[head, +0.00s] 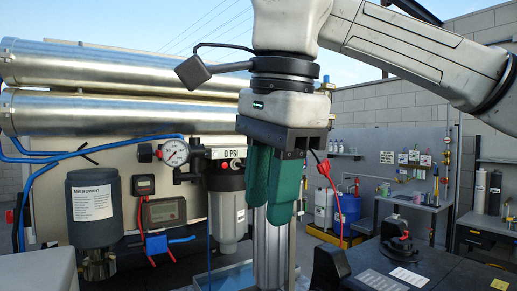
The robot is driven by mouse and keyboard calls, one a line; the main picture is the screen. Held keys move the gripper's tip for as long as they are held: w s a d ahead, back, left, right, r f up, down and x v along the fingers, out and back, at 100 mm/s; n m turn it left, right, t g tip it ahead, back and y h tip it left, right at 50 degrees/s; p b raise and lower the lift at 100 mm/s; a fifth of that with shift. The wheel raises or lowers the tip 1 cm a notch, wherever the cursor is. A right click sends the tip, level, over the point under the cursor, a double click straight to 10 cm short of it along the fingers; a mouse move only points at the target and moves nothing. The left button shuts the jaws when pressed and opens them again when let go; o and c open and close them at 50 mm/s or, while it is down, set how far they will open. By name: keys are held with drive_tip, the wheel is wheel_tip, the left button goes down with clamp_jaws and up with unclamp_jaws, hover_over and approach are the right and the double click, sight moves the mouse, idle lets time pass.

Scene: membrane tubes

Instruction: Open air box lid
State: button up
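My gripper (274,215) hangs pointing down near the middle of the head view, with green fingers. The fingers overlap from this angle, so I cannot tell whether a gap lies between them. Nothing shows clearly held in them. I cannot identify an air box or its lid with certainty. A dark flat-topped unit (432,264) with a black knob-like fitting (398,243) and pale labels stands at the lower right, apart from the gripper. A pale blue tray-like surface (228,280) shows at the bottom, partly hidden behind the gripper and a metal upright.
Two long silver membrane tubes (120,67) run across the left. Below them are a pressure gauge (175,152), a filter housing (228,212), a dark grey canister (93,208) and blue hoses. A blue container (347,209) and a workbench (410,202) stand behind at right.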

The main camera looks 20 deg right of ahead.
drive_tip(key=shift+w+a+r, duration=0.1)
drive_tip(key=shift+w+r, duration=0.25)
drive_tip(key=shift+r, duration=0.35)
drive_tip(key=shift+w+a+r, duration=0.1)
drive_tip(key=shift+w+r, duration=0.3)
drive_tip(key=shift+r, duration=0.3)
drive_tip(key=shift+w+r, duration=0.35)
drive_tip(key=shift+r, duration=0.35)
drive_tip(key=shift+s, duration=0.1)
